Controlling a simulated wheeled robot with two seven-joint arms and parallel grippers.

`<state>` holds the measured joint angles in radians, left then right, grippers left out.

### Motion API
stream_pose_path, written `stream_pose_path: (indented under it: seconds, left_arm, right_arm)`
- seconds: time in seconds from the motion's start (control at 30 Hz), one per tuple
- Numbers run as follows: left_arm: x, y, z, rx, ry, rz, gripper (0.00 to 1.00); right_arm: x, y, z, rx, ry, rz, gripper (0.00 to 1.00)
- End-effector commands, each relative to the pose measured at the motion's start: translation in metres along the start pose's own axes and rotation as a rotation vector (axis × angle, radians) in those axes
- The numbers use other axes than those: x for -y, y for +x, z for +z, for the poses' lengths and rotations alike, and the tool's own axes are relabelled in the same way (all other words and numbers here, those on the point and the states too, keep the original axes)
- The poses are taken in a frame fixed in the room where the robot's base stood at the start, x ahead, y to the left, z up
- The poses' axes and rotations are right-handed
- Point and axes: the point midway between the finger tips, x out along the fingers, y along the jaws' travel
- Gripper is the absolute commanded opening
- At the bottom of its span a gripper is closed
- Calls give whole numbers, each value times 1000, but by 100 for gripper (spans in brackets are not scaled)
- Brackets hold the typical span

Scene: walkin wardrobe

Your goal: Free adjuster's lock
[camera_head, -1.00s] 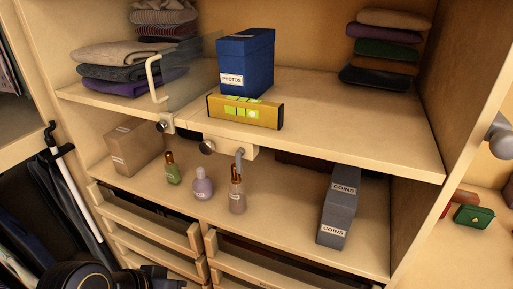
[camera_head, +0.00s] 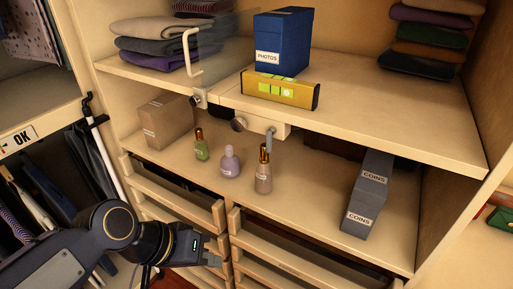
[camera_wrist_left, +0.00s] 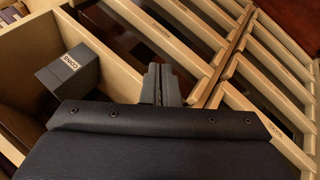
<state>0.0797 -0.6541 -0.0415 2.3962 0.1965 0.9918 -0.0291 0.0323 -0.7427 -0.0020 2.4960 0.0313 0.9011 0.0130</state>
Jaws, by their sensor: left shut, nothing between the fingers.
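The adjuster (camera_head: 262,121) is a cream block on the front edge of the middle shelf, with a round metal knob (camera_head: 238,124) on its left and a grey lever (camera_head: 269,138) hanging down on its right. A smaller metal knob (camera_head: 196,100) sits further left on the same edge. A yellow level-like bar (camera_head: 280,88) with green windows lies on the shelf above. My left gripper (camera_head: 218,247) is in front of the drawers, below and apart from the adjuster. In the left wrist view its fingers (camera_wrist_left: 160,82) are shut and empty. My right gripper is not in view.
Below the adjuster stand a green bottle (camera_head: 201,148), a purple bottle (camera_head: 230,163) and a clear bottle (camera_head: 263,175). A grey coins box (camera_head: 368,196) is to their right, a brown box (camera_head: 166,121) to their left. A blue photos box (camera_head: 281,42) and a clear handled panel (camera_head: 205,58) are above.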

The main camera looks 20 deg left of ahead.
Motion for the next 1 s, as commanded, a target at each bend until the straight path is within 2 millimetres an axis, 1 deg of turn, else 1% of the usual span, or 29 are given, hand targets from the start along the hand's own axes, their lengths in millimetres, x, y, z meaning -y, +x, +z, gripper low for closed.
stream_pose_path:
  seconds: [0.03,0.07,0.1,0.17,0.2,0.27,0.3,0.4,0.5,0.6,0.7,1.0]
  left_arm:
    - [0,4,-10,27,-68,61,0]
    - [-4,2,-17,43,-110,107,0]
    - [-8,0,-29,61,-166,176,0]
    - [-13,-7,-52,76,-244,288,0]
    - [-15,-12,-68,80,-290,367,0]
    - [-16,-21,-95,71,-346,481,0]
    - [-14,-28,-112,58,-374,552,0]
    - [-6,-47,-152,10,-417,710,0]
    - [5,-64,-181,-43,-431,826,0]
    - [12,-76,-199,-84,-428,897,0]
    - [16,-83,-207,-105,-425,930,0]
    - [16,-85,-208,-109,-423,939,0]
  right_arm:
    - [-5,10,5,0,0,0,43]
    - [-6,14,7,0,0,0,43]
    - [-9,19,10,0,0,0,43]
    - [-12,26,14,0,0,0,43]
    - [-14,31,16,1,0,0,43]
    - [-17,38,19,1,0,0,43]
    - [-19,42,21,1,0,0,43]
    - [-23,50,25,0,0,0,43]
    - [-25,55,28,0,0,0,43]
    - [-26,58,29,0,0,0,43]
    - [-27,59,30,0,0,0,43]
    - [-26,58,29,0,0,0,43]
